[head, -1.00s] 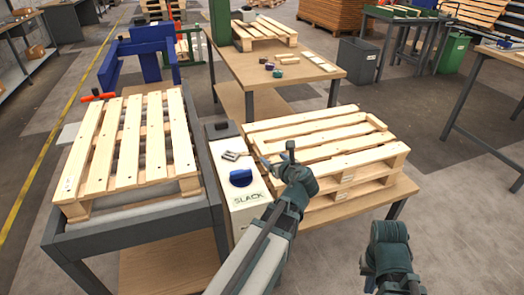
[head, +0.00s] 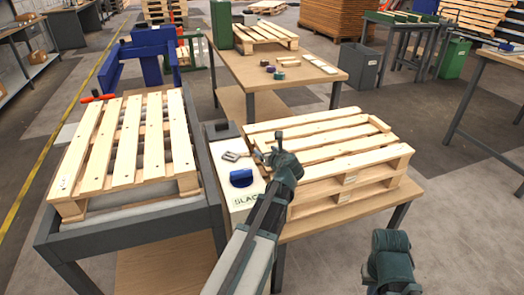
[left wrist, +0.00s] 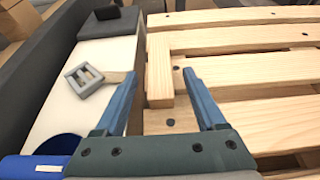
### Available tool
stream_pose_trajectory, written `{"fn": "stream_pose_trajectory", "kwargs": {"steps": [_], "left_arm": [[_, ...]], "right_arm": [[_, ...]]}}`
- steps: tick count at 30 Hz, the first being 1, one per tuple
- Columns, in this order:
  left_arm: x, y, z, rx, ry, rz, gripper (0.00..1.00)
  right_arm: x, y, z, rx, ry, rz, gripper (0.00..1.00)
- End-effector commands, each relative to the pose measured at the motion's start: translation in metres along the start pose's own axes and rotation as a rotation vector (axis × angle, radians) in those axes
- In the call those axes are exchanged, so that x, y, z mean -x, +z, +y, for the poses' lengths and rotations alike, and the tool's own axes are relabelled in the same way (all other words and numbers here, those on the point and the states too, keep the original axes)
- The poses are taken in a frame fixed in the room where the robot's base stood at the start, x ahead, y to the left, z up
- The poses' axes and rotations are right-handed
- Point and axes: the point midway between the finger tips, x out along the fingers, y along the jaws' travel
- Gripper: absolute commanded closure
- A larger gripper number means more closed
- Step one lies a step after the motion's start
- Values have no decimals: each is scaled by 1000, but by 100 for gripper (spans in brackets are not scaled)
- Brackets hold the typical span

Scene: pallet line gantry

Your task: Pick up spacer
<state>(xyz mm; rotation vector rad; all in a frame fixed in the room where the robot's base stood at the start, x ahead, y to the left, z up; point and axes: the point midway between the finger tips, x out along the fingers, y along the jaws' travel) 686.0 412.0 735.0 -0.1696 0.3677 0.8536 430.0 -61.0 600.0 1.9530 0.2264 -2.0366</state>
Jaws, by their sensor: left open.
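A short wooden block (left wrist: 160,75), which looks like the spacer, lies at the left end of the slatted pallet in the left wrist view, its long side pointing away from me. My left gripper (head: 268,147) is open and empty over that end of the pallet, beside the white box. In the left wrist view its blue fingers (left wrist: 160,98) stand either side of the near part of the block, apart from each other. In the head view my gripper hides this spot. A similar block (head: 379,123) lies at the pallet's right end.
Another pallet (head: 125,150) lies on a grey frame at left. A table (head: 245,70) with small items stands behind.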

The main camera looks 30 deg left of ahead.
Motion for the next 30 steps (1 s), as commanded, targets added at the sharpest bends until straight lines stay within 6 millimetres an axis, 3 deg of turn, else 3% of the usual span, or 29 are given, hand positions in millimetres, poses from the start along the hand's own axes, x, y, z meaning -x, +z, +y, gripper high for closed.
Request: {"fn": "stream_pose_trajectory", "kwargs": {"steps": [2, 9, 21, 30], "left_arm": [[-11, -2, -1, 0, -1, 0, 28], [-11, 0, 0, 0, -2, 0, 29], [-11, 0, 0, 0, -1, 0, 100], [-11, 0, 0, 0, -1, 0, 100]], "right_arm": [[-6, 0, 0, 0, 1, 0, 100], [-4, 0, 0, 0, 1, 0, 100], [-4, 0, 0, 0, 1, 0, 100], [-4, 0, 0, 0, 1, 0, 100]]}}
